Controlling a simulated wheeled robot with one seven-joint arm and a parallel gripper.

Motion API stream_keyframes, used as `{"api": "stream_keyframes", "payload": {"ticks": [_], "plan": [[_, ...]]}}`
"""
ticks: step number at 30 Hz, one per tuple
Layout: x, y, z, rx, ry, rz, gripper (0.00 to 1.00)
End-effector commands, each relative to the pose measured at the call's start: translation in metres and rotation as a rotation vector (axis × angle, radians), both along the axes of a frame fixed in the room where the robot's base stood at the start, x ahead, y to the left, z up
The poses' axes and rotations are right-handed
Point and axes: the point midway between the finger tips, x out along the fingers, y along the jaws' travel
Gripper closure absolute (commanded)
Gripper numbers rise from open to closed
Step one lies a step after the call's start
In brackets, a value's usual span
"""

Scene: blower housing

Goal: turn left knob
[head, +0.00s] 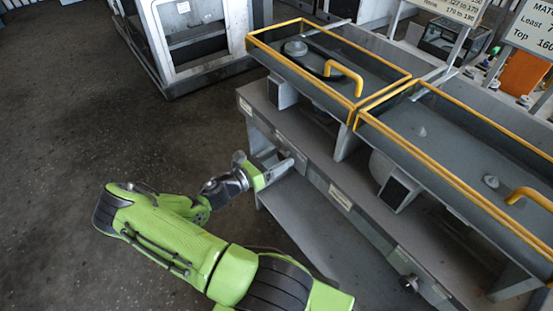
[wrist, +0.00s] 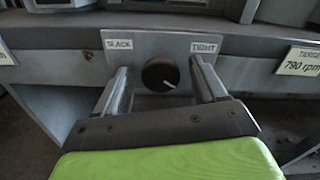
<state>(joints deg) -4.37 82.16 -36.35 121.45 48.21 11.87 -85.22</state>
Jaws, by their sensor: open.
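The left knob (wrist: 160,75) is a round black dial with a light pointer line, on the grey front panel between the labels SLACK (wrist: 119,44) and TIGHT (wrist: 205,48). The pointer slants to the lower right. My gripper (wrist: 160,82) is open, with one finger on each side of the knob in the wrist view; I cannot tell whether either touches it. In the head view my gripper (head: 284,163) is at the left part of the bench front and hides this knob. Another dark knob (head: 409,283) sits further right on the same front.
The grey bench (head: 335,178) carries two yellow-edged trays with yellow handles (head: 345,74). A label reading 790 rpm (wrist: 301,62) is right of the knob. A white-framed machine (head: 190,40) stands behind. The dark floor at left (head: 70,120) is clear.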

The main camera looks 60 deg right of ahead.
Motion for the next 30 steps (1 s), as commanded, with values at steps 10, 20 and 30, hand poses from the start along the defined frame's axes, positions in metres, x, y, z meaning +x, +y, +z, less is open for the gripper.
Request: {"api": "stream_keyframes", "payload": {"ticks": [10,20,30], "plan": [[0.0003,0.0004,0.0001,0.000,-0.001,0.000,0.74],[0.0001,0.0006,0.0002,-0.013,-0.025,0.000,0.85],[-0.0007,0.0009,0.0007,-0.104,-0.204,0.000,0.85]]}}
